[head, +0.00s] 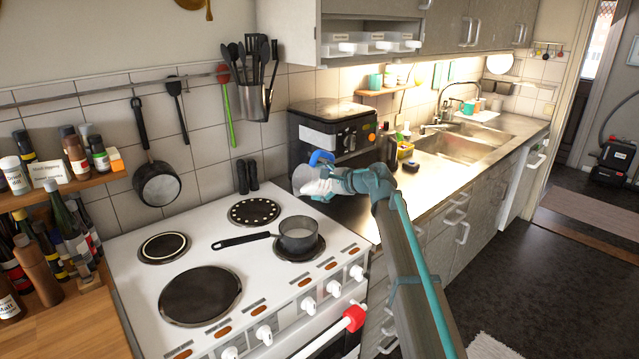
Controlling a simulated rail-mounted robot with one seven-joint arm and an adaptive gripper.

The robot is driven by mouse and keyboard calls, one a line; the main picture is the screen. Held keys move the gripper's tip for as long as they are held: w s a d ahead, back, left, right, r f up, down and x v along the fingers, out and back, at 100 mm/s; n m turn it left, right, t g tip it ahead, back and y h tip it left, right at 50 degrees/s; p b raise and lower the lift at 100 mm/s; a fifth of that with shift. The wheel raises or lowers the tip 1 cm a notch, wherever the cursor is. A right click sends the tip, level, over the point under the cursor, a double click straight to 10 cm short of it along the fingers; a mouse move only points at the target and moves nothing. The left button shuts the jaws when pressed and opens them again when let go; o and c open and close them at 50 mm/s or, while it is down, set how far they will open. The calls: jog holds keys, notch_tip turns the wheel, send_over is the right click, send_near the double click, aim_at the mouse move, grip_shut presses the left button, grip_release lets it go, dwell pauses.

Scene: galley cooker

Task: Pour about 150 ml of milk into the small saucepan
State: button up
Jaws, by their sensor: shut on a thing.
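The small saucepan (298,238) sits upright on the right-hand front hotplate of the white cooker, its dark handle pointing left. My gripper (328,182) is above and slightly right of the saucepan, shut on a small pale, partly see-through container (305,180). The container appears tilted to the left, with a blue part (321,158) at its top. I cannot make out the milk level or any stream. My gripper's fingers are small and partly hidden by the wrist.
The cooker (130,270) has three other hotplates, all bare. A bottle shelf (60,190) is at left. Hanging utensils (255,75) are above. The steel worktop and sink (465,145) run right.

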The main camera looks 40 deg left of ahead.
jog(key=shift+n+t, duration=0.3)
dwell(0.5)
